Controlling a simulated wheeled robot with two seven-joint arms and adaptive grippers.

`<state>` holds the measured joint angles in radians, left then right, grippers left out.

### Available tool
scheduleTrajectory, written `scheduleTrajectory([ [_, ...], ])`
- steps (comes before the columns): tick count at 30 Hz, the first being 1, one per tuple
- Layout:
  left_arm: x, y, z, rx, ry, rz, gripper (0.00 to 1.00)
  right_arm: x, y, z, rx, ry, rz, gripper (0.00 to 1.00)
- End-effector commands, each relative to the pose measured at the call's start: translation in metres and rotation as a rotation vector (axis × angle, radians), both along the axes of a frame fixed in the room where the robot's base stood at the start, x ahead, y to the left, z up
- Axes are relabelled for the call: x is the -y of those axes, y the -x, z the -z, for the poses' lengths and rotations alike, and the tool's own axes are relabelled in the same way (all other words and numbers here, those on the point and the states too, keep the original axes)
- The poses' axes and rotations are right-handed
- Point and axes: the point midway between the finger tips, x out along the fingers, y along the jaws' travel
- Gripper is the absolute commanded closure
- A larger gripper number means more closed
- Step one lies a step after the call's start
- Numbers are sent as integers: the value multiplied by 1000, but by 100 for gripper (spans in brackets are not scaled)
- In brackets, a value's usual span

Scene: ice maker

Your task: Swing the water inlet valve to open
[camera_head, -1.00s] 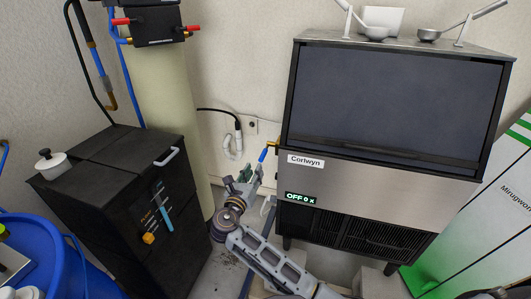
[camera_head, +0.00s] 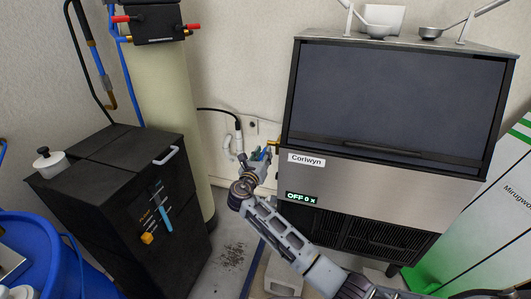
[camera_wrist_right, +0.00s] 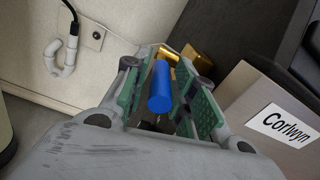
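The water inlet valve has a blue lever handle (camera_wrist_right: 160,88) and a brass body (camera_wrist_right: 196,56) at the left side of the ice maker (camera_head: 385,110). My right gripper (camera_head: 259,158) is at the valve beside the machine's left edge. In the right wrist view its green-padded fingers (camera_wrist_right: 164,82) stand on both sides of the blue handle, with visible gaps, so it looks open around it. The handle points toward the wrist camera. In the head view the gripper mostly hides the handle. My left gripper is not in view.
A white drain pipe (camera_head: 228,148) and a wall outlet are close to the gripper's left. A black cabinet (camera_head: 110,190) stands left, a tan tank (camera_head: 160,90) behind it. The ice maker's display (camera_head: 301,198) reads OFF.

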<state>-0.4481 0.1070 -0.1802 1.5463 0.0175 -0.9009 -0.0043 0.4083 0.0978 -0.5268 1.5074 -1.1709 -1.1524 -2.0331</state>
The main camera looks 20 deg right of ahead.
Motion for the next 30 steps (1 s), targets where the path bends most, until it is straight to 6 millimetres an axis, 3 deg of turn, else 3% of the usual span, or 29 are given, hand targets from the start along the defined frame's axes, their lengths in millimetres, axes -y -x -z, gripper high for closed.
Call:
scheduleTrajectory([
  [9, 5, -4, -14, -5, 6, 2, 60, 15, -22, 0, 0, 0, 0, 74],
  [20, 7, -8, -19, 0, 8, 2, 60, 17, -24, 0, 0, 0, 0, 74],
  [26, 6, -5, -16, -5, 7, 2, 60, 17, -24, 0, 0, 0, 0, 98],
  [30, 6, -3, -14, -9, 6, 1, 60, 17, -24, 0, 0, 0, 0, 100],
])
